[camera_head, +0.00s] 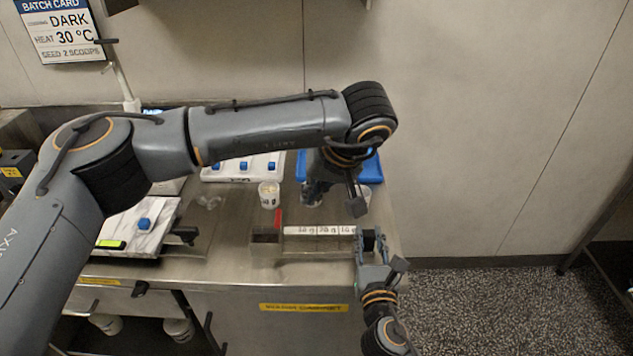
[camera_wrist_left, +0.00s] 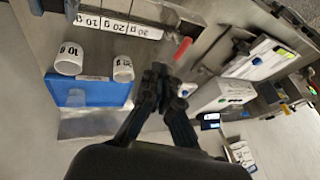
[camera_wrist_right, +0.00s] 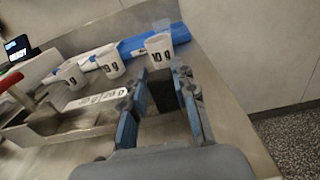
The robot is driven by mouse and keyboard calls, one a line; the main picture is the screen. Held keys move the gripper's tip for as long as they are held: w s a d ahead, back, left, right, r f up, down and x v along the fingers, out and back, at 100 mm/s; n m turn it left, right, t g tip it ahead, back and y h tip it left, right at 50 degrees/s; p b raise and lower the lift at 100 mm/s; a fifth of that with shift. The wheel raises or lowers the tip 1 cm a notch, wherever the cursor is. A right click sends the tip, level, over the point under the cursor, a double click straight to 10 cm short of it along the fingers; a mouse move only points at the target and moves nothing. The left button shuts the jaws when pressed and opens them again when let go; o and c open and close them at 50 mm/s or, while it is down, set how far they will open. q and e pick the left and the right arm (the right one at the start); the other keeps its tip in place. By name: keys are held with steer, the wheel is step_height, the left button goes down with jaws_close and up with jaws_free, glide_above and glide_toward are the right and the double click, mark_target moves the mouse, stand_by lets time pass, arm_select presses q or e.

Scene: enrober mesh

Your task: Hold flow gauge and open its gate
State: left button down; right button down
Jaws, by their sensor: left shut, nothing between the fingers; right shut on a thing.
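The flow gauge (camera_head: 265,250) is a metal trough on the bench, with a white strip (camera_head: 320,230) marked in grams. Its red gate handle (camera_head: 278,217) stands upright at the left end; it also shows in the left wrist view (camera_wrist_left: 183,47) and right wrist view (camera_wrist_right: 18,82). My right gripper (camera_head: 371,240) is at the gauge's right end, its fingers shut on it; the grip is partly hidden. My left gripper (camera_head: 312,192) is shut and empty above the bench behind the gauge, to the right of the red handle and apart from it.
White cups marked in grams stand behind the gauge, one (camera_head: 268,195) left of my left gripper. A blue tray (camera_head: 372,168) lies at the back right. A white panel with blue knobs (camera_head: 245,168) and a scale (camera_head: 140,225) are to the left. My left arm crosses above the bench.

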mark_target(280, 232)
arm_select(q)
steer(key=w+a+f, duration=0.1)
steer(key=a+f, duration=0.3)
steer(key=f, duration=0.1)
steer(key=shift+a+f, duration=0.2)
steer(key=shift+a, duration=0.05)
steer(key=shift+w, duration=0.1)
steer(key=shift+a+h, duration=0.3)
steer(key=shift+h, duration=0.4)
steer(key=shift+a, duration=0.1)
